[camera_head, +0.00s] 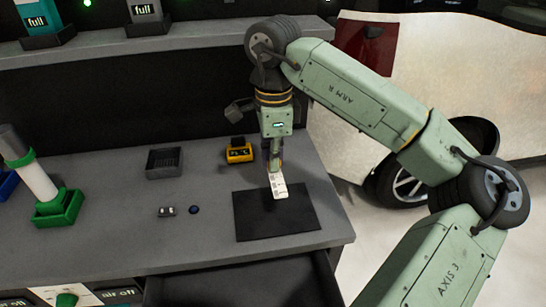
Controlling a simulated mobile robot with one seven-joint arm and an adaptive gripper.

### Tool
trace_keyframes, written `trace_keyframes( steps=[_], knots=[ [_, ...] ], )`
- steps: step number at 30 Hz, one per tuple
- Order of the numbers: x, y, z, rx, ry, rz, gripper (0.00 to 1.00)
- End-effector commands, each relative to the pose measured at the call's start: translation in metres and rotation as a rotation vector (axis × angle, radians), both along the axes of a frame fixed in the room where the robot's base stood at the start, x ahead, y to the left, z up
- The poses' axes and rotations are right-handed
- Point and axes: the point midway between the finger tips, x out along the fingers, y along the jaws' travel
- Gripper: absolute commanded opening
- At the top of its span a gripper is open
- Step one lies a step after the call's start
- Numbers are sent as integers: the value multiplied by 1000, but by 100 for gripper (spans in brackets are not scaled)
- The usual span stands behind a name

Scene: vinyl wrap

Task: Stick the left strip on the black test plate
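The black test plate (250,217) lies flat near the right end of the grey workbench. A small white strip (279,187) with dark marks hangs or lies at the plate's upper middle. My gripper (276,168) points down right at the strip's upper end. The strip's upper end meets the fingertips, which are too small to tell whether they are shut on it. I cannot tell whether the strip touches the plate or is a little above it. No second strip can be made out.
A yellow device (239,153) and a dark open box (164,162) stand left of my gripper. A small grey block (167,211) and a dark blue button-like disc (194,210) lie left of the plate. A white roll in a green holder (57,208) stands further left. A car (420,75) is behind.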

Motion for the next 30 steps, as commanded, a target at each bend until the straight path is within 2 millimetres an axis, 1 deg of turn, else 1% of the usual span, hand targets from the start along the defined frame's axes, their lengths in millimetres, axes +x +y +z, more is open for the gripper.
trace_keyframes(
  steps=[5,11,17,24,30],
  knots=[
    [0,0,-1,0,0,0,0],
    [0,0,-10,1,1,0,0],
    [0,0,-29,0,1,0,0],
    [0,0,-57,1,0,0,0],
    [0,0,-72,0,0,0,0]
  ],
)
